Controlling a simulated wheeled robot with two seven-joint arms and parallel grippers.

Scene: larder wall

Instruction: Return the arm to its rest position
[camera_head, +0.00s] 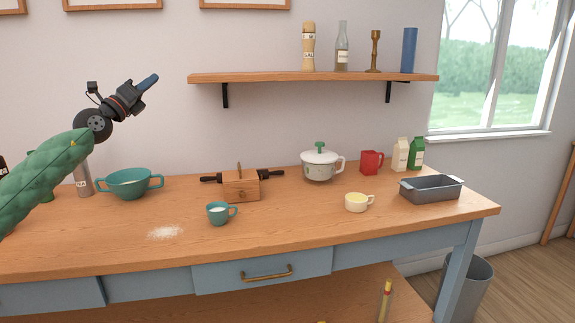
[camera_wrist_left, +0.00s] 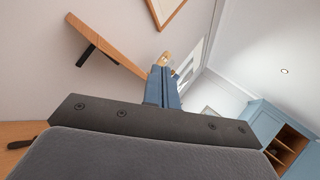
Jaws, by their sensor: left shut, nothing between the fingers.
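My left gripper (camera_head: 148,82) is raised in the air at the left of the head view, above the teal two-handled bowl (camera_head: 130,184) and left of the wall shelf. Its blue fingers point up and to the right. They are shut with nothing between them. The same fingers show in the left wrist view (camera_wrist_left: 162,88), closed together in front of the wall. My left arm, in a green quilted sleeve, comes in from the left edge. My right gripper is not in view.
On the table (camera_head: 300,232) stand a wooden box (camera_head: 241,186), a teal cup (camera_head: 219,213), a lidded pot (camera_head: 319,166), a yellow cup (camera_head: 357,202) and a grey pan (camera_head: 431,190). White powder lies at front left.

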